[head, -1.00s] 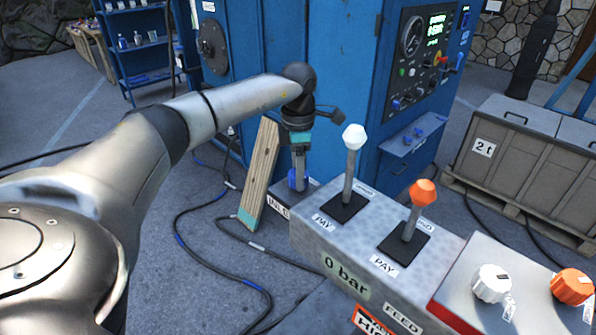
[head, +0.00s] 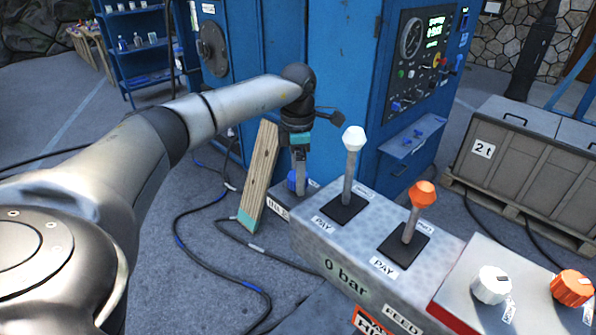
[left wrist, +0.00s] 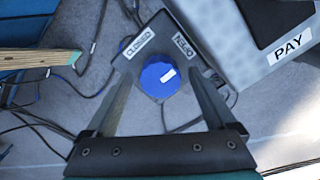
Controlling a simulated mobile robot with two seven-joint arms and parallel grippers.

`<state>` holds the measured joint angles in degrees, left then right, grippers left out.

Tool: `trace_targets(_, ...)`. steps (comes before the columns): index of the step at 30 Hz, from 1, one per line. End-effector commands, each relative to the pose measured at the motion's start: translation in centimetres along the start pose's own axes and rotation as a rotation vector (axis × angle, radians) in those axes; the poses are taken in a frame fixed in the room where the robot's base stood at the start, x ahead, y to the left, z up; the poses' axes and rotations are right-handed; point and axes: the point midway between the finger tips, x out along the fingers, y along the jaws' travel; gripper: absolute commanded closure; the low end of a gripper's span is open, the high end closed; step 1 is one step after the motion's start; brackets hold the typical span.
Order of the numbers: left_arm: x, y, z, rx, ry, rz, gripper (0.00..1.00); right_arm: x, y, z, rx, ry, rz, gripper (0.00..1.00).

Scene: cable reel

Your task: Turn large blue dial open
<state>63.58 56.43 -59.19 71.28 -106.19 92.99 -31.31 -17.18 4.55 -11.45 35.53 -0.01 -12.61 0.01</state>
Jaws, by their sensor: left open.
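The large blue dial (left wrist: 158,84) sits on a dark box between the two fingers of my left gripper (left wrist: 160,98) in the left wrist view. A white mark on the dial points up and right, roughly toward the OPEN label's side. The labels CLOSED (left wrist: 140,43) and OPEN (left wrist: 183,47) lie beyond the dial. The fingers are open, one on each side of the dial, and I cannot tell whether they touch it. In the head view, the dial (head: 292,181) is partly hidden behind my downward-pointing left gripper (head: 300,190). My right gripper is not in view.
A grey console holds a white-knobbed lever (head: 350,165), an orange-knobbed lever (head: 418,210) and white and orange dials (head: 491,284) to the right. A wooden plank (head: 260,175) leans just left of my gripper. A blue cabinet (head: 340,60) stands behind. Cables lie on the floor.

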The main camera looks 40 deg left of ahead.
Motion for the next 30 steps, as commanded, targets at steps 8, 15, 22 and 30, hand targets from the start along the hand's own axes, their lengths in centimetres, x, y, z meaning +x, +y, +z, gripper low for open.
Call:
trace_targets(8, -2.3, 0.1, 0.1, 0.0, -0.003, 0.002, 0.1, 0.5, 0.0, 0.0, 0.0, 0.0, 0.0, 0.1)
trace_targets(15, -8.0, 0.1, 0.1, 0.0, -0.005, 0.004, 0.1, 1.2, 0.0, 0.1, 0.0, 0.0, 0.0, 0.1)
trace_targets(22, -12.6, 0.0, 0.1, 0.0, -0.004, 0.002, 0.1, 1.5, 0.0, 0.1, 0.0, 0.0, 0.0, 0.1)
trace_targets(30, -15.1, 0.0, 0.0, 0.0, -0.001, 0.0, 0.1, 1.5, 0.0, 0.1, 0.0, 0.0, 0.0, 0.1)
